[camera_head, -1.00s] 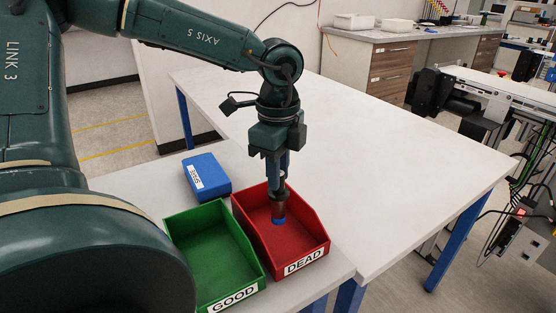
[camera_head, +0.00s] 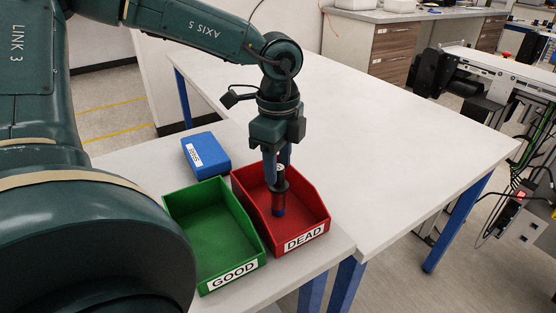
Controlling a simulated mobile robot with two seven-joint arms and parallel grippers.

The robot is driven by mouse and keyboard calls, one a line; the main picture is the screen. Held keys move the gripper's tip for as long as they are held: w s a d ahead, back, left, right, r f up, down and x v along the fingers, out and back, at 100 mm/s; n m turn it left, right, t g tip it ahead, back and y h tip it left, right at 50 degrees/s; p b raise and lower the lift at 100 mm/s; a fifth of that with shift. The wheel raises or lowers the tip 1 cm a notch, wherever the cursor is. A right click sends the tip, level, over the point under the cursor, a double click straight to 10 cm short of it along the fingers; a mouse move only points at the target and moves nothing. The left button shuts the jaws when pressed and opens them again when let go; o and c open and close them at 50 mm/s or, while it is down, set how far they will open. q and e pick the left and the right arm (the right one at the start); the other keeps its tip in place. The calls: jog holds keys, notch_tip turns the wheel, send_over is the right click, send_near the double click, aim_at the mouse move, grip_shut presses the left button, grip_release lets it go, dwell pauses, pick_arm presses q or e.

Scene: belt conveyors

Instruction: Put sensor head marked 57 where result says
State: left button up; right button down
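The sensor head (camera_head: 279,200) is a dark brown cylinder with a black collar and a blue lower end. It is upright inside the red bin labelled DEAD (camera_head: 318,215). No marking on it can be read. My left gripper (camera_head: 278,174) points down over the red bin. Its blue fingers stand apart on either side of the sensor head's upper part, with a gap showing. Whether the lower end rests on the bin floor is hard to tell. The green bin labelled GOOD (camera_head: 222,226) is empty, to the left of the red one. My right gripper is not in view.
A blue box (camera_head: 206,154) with a small white label lies behind the green bin. The white table (camera_head: 400,150) is clear to the right and behind. A conveyor (camera_head: 500,75) and cables stand beyond its right edge. A drawer bench (camera_head: 390,50) is at the back.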

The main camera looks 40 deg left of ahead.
pick_arm(q)
jog(key=shift+o, duration=0.5)
jog(key=shift+r, duration=0.1)
jog(key=shift+r, duration=0.35)
notch_tip(320, 180, up, 12)
jog(key=shift+r, duration=0.15)
dwell(0.5)
